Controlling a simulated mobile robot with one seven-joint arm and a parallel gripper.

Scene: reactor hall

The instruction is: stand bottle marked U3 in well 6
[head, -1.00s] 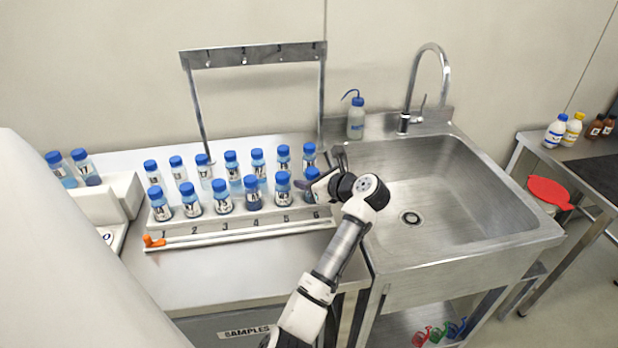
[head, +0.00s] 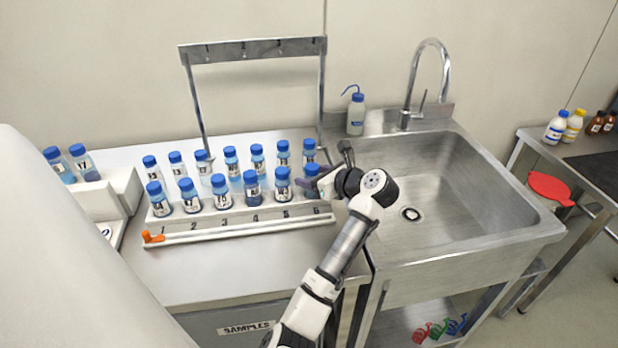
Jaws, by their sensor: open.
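A white rack (head: 240,226) with numbered front wells stands on the steel bench and holds two rows of blue-capped bottles. A blue-capped bottle (head: 311,169) stands upright at well 6, the right end of the front row. Its label is hidden by my gripper, so I cannot read whether it says U3. My gripper (head: 326,170) is open beside this bottle, reaching in from the right, with one finger near its body and the other behind to the right. I cannot tell if a finger touches it. The other front-row labels are too small to read surely.
A steel frame with a numbered bar (head: 254,49) rises behind the rack. A sink (head: 440,200) with a tap (head: 432,75) lies right, a wash bottle (head: 356,115) behind. An orange piece (head: 153,237) sits at the rack's front left. Two bottles stand in a white holder (head: 112,196) further left.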

